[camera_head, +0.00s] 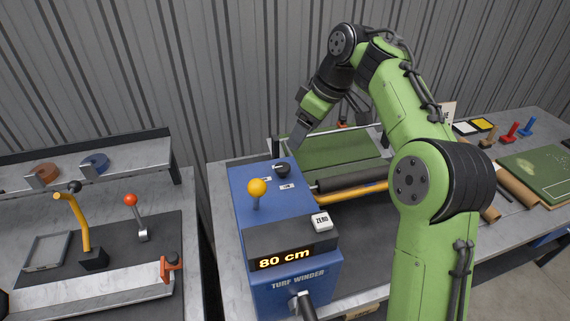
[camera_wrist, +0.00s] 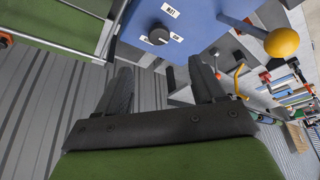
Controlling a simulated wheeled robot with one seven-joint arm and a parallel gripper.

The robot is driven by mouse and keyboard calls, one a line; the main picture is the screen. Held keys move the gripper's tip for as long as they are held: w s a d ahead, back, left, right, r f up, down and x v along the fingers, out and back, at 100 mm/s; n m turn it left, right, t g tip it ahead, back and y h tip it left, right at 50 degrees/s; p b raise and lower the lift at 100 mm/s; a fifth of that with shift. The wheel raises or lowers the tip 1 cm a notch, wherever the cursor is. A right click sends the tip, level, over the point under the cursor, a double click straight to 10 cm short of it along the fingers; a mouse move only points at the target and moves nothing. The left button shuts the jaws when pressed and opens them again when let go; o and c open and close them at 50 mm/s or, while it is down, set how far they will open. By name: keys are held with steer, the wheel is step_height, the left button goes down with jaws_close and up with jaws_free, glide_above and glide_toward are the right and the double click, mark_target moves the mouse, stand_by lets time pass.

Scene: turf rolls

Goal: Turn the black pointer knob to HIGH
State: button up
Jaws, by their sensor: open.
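The black pointer knob (camera_head: 282,171) sits on the blue top of the turf winder box (camera_head: 240,188), near its back edge. Small white labels lie around it, too small to read surely. The knob also shows in the wrist view (camera_wrist: 157,36), at the top middle, beyond my fingertips. I cannot tell which label it points to. My gripper (camera_head: 284,149) is above and behind the knob, tilted down toward the box. In the wrist view its two dark fingers (camera_wrist: 160,70) are spread apart, with nothing between them. The fingers appear clear of the knob.
A yellow ball lever (camera_head: 257,187) stands in front of the knob. A white zero button (camera_head: 321,222) and an "80 cm" display (camera_head: 284,258) are nearer the front. A dark roller (camera_head: 352,181) lies to the right. A corrugated wall stands behind.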

mark_target(283, 166)
steer(key=b+x, duration=0.3)
steer(key=x, duration=0.9)
steer(key=shift+w+f, duration=0.1)
steer(key=shift+f, duration=0.3)
steer(key=c, duration=1)
steer(key=shift+c, duration=0.2)
steer(key=shift+m, duration=0.5)
steer(key=m, duration=0.2)
steer(key=m+t+h, duration=0.1)
steer(key=m, duration=0.1)
steer(key=shift+a+r+m+h, duration=0.1)
steer(key=shift+a+m+h, duration=0.1)
steer(key=shift+m+h, duration=0.1)
steer(key=m+h, duration=0.1)
steer(key=m, duration=0.1)
steer(key=m+t+p, duration=0.1)
steer(key=m, duration=0.1)
steer(key=shift+a+m+h+p, duration=0.1)
steer(key=shift+m+h+p, duration=0.2)
steer(key=shift+m+h, duration=0.1)
